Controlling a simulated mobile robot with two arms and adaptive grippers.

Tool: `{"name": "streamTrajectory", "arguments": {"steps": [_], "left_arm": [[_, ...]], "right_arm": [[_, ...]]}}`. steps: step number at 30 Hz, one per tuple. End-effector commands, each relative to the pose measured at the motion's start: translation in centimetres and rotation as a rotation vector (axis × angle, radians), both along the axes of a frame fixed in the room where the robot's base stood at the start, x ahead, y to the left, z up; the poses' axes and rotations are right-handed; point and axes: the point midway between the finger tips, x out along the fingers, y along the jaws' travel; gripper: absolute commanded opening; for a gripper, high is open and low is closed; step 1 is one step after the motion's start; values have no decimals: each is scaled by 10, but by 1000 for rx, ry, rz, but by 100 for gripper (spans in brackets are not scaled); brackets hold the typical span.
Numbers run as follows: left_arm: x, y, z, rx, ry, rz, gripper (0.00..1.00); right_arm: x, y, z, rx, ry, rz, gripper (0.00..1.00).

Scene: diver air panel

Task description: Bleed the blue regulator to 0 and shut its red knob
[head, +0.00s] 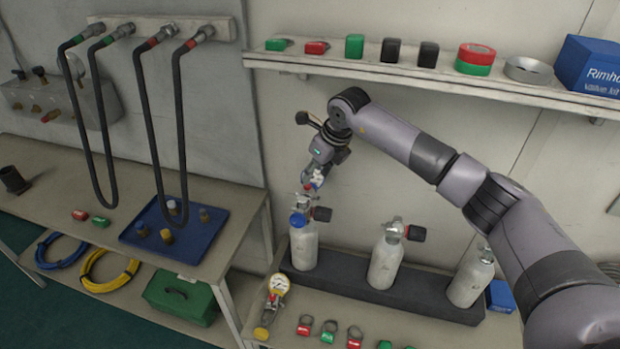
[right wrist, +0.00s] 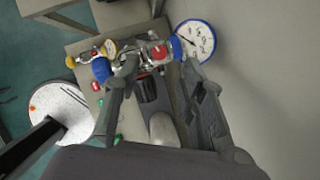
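The blue regulator sits on top of the left white cylinder (head: 304,248), its blue part (head: 299,220) just below my right gripper (head: 314,178). In the right wrist view its blue-rimmed gauge (right wrist: 199,42) faces me, but I cannot read the needle. A red knob (right wrist: 158,53) shows on the metal fittings there, between and just beyond my fingertips. My right gripper (right wrist: 160,72) is open, its fingers apart on either side of the fittings; I cannot tell whether they touch. A blue knob (right wrist: 101,70) lies by the left finger. My left gripper is out of view.
Two other white cylinders (head: 386,262) (head: 469,283) stand to the right in the dark rack (head: 335,284). A yellow-rimmed gauge (head: 279,284) is in front. A shelf (head: 430,77) hangs above; black hoses (head: 148,110) hang at left over a blue tray (head: 190,250).

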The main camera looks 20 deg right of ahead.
Motion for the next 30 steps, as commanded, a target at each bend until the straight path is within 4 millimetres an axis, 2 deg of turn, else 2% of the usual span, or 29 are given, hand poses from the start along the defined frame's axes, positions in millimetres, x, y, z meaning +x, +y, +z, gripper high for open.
{"name": "streamTrajectory", "arguments": {"steps": [3, 9, 20, 30], "left_arm": [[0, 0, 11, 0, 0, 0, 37], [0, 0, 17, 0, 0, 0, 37], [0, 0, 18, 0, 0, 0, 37], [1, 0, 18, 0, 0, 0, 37]], "right_arm": [[6, 5, -17, 1, 5, -1, 37], [14, 9, -39, 2, 2, 0, 37], [16, 10, -46, 3, 1, 0, 37], [16, 9, -45, 4, 0, 0, 15]]}}
